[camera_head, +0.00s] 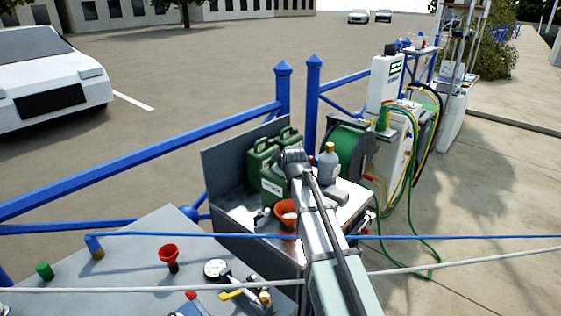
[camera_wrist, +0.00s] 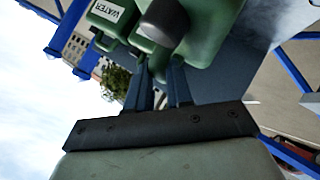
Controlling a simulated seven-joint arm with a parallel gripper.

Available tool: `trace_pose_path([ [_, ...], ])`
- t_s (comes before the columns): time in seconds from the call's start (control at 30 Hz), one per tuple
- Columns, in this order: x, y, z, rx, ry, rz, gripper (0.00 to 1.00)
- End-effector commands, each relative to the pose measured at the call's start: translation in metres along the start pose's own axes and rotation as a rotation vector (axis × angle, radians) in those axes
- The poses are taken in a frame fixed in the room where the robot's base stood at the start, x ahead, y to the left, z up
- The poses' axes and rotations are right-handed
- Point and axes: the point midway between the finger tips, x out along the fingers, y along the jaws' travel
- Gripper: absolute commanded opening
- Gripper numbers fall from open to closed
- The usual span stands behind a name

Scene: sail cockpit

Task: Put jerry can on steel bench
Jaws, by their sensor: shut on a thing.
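Green jerry cans (camera_head: 261,158) stand close together on a pale bench top with a grey back panel (camera_head: 228,160), in the middle of the head view. One front can (camera_head: 271,188) has a white label. In the wrist view a can labelled WATER (camera_wrist: 112,14) is at the upper left and another green can (camera_wrist: 212,30) at the upper right. My gripper (camera_head: 293,158) is at the cans and is shut on a green jerry can; its fingers (camera_wrist: 158,68) hide the exact grip. A grey metal bench (camera_head: 120,262) lies in the front left.
An orange funnel (camera_head: 286,212), a grey bottle (camera_head: 328,162) and a green hose reel (camera_head: 350,150) are beside the cans. A red funnel (camera_head: 168,256) and a gauge (camera_head: 217,269) sit on the front bench. Blue and white lines cross the foreground. A blue railing (camera_head: 140,160) runs behind.

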Motion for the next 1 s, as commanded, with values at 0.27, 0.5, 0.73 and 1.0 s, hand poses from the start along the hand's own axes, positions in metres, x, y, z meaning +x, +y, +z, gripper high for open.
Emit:
trace_pose_path([
  [0.27,0.0,0.0,0.0,0.0,0.0,0.0,0.33],
  [0.5,0.0,0.0,0.0,0.0,0.0,0.0,0.46],
  [0.73,-0.004,0.0,0.0,0.0,0.0,0.0,0.46],
  [1.0,-0.044,-0.001,0.001,0.0,0.001,0.001,0.46],
])
